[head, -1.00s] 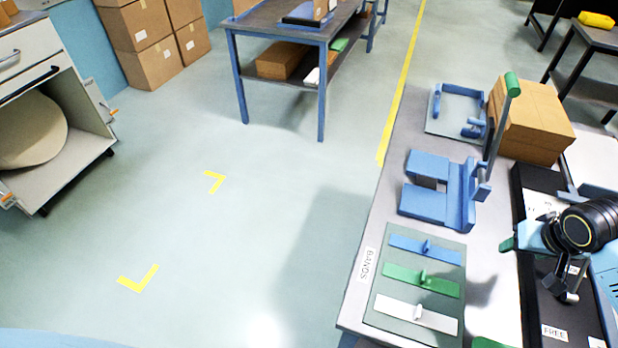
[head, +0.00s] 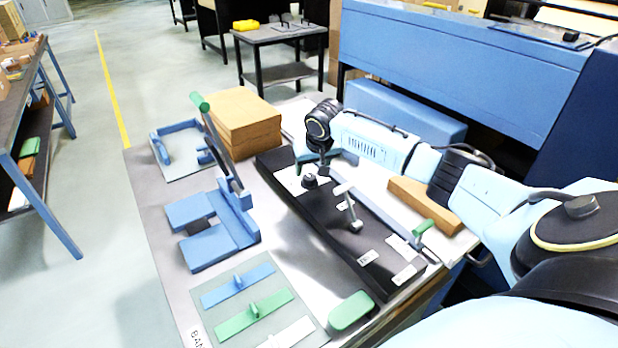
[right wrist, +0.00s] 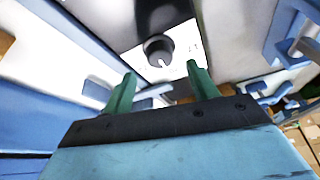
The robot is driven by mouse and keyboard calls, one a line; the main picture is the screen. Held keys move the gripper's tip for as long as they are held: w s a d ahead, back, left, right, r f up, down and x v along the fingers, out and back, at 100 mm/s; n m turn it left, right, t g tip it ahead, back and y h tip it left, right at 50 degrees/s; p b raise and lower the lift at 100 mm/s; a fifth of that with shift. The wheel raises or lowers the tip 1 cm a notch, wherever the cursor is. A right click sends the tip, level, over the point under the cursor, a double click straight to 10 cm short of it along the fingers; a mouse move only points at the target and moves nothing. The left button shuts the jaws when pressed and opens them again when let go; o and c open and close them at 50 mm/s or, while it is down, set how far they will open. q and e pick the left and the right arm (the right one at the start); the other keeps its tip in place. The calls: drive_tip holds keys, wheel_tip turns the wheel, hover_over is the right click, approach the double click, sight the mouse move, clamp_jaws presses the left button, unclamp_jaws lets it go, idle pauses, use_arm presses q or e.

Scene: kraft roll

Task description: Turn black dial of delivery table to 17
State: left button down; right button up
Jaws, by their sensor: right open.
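The black dial (head: 309,181) sits on a white plate on the long black strip of the delivery table (head: 160,210). The right wrist view shows the dial (right wrist: 158,47) close up, round, with a light pointer mark toward the gripper; its scale numbers are too small to read. My right gripper (head: 319,166) is just above and behind the dial in the head view. In the right wrist view its green fingers (right wrist: 161,73) are apart, with the dial just beyond the gap between the tips. Nothing is between them. My left gripper is out of view.
A small lever (head: 351,212) stands beside the dial on the strip. Blue fixtures (head: 220,228), a tall green-tipped lever (head: 215,135), cardboard sheets (head: 243,120) and a mat with coloured bands (head: 250,300) are on the left. A blue machine (head: 460,75) stands behind.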

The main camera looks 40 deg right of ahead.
sight(310, 176)
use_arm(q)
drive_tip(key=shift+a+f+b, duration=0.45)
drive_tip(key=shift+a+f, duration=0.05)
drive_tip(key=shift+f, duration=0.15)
use_arm(e)
drive_tip(key=shift+x, duration=2.3)
drive_tip(key=c, duration=1)
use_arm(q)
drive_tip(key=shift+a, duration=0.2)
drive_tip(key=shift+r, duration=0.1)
